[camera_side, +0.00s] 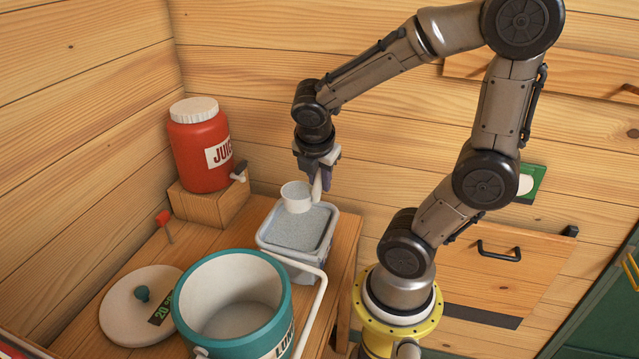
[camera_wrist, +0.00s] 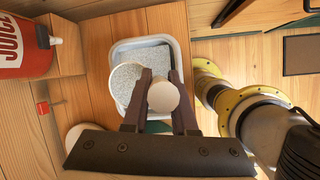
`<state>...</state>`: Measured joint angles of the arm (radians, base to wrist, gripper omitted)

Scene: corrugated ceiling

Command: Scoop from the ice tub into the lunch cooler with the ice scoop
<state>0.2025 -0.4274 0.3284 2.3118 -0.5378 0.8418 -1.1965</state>
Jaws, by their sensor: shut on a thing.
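My gripper (camera_side: 318,165) is shut on the handle of the white ice scoop (camera_side: 296,196). In the wrist view the round handle end (camera_wrist: 163,96) sits between the fingers of my gripper (camera_wrist: 160,100), and the scoop cup (camera_wrist: 122,80) shows left of them with grey-white grains inside. The scoop is over the ice tub (camera_side: 266,241), a grey-blue bin filled with fine pale ice; whether the cup touches the ice is unclear. The tub also shows in the wrist view (camera_wrist: 186,62). The open teal lunch cooler (camera_side: 186,323) stands in front of the tub; its visible interior looks empty.
The cooler's white handle (camera_side: 312,315) hangs at its right, close to the tub. A white lid (camera_side: 120,318) lies left of the cooler. A red juice jug (camera_side: 198,150) stands on a wooden block (camera_side: 215,205) at back left, with a red-topped stick (camera_side: 164,222) nearby.

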